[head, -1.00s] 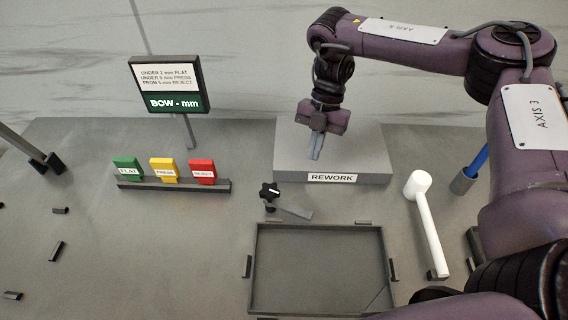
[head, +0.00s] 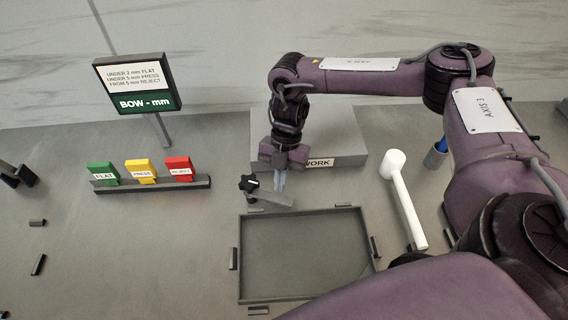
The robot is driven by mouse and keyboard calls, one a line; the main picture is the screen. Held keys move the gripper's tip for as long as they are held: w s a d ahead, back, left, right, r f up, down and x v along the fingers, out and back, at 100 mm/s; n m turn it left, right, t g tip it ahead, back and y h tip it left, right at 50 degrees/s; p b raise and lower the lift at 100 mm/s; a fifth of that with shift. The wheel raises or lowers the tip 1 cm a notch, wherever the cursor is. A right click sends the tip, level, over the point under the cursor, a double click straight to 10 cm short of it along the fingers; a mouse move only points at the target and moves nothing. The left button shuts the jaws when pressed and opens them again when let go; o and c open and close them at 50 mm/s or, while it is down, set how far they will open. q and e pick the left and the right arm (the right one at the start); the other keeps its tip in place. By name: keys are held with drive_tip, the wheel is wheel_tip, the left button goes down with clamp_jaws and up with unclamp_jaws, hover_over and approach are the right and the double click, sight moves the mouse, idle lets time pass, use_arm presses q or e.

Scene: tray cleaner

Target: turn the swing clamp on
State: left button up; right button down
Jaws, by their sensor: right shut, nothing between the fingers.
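The swing clamp shows as a black star knob (head: 248,184) with a flat grey arm (head: 270,198) reaching right from it. It sits at the back edge of the dark tray fixture (head: 242,262). My right gripper (head: 280,186) is shut and empty, pointing down, just right of the knob and at the clamp arm. Its fingertips overlap the clamp arm in the picture; I cannot tell whether they touch it.
The grey rework block (head: 345,135) stands behind my right gripper. A white mallet (head: 405,200) lies right of the tray. Green, yellow and red tags (head: 141,170) stand in a rack at left, below the bow sign (head: 135,82). The bench between rack and tray is clear.

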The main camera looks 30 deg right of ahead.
drive_tip(key=shift+s+a, duration=0.1)
drive_tip(key=shift+a, duration=0.05)
drive_tip(key=shift+f, duration=0.1)
drive_tip(key=shift+s, duration=0.1)
drive_tip(key=shift+s+a+m+p, duration=0.1)
drive_tip(key=shift+m+p, duration=0.3)
